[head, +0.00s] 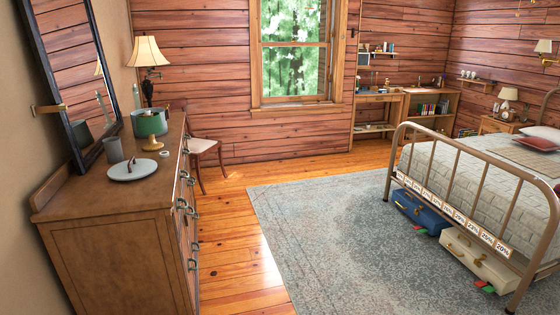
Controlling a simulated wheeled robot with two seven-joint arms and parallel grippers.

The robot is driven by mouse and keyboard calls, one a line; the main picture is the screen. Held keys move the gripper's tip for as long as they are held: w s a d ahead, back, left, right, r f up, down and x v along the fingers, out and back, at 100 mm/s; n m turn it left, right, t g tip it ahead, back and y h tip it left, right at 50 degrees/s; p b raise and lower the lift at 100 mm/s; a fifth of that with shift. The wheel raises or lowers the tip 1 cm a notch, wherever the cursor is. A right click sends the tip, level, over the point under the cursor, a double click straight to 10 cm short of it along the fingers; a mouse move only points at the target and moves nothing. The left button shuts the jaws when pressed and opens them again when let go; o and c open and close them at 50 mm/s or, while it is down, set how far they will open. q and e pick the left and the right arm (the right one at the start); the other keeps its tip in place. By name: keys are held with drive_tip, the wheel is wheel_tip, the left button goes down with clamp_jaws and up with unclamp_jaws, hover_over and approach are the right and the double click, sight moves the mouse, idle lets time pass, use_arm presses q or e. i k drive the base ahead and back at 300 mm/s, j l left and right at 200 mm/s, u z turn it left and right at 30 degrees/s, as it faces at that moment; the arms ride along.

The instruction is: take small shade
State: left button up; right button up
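Several lampshades show, and I cannot tell which one the task calls the small shade. A small cream shade (508,93) sits on a lamp on the nightstand (492,126) at the far right, beyond the bed. Another small pale shade (543,46) is on a wall lamp at the right edge. A larger cream, flared shade (148,51) tops a dark-based lamp on the dresser at the left. All are some distance from me. Neither of my grippers is in view.
The metal bed (480,176) stands right, with blue (421,213) and cream (478,258) suitcases beneath.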

sight(152, 125)
drive_tip(key=i+l+z, duration=0.1)
drive_tip(key=i+z, duration=0.2)
drive_tip(key=i, duration=0.45)
drive_tip(key=i+z, duration=0.3)
drive_tip(key=i, duration=0.5)
drive_tip(key=i+u, duration=0.35)
drive_tip(key=i+l+u, duration=0.15)
drive_tip(key=i+u, duration=0.15)
drive_tip(key=i, duration=0.25)
drive_tip(key=i+l+u, duration=0.1)
drive_tip(key=i+u, duration=0.3)
drive_tip(key=i+l+u, duration=0.2)
drive_tip(key=i+u, duration=0.25)
drive_tip(key=i+l+u, duration=0.2)
drive_tip(key=l+u, duration=0.2)
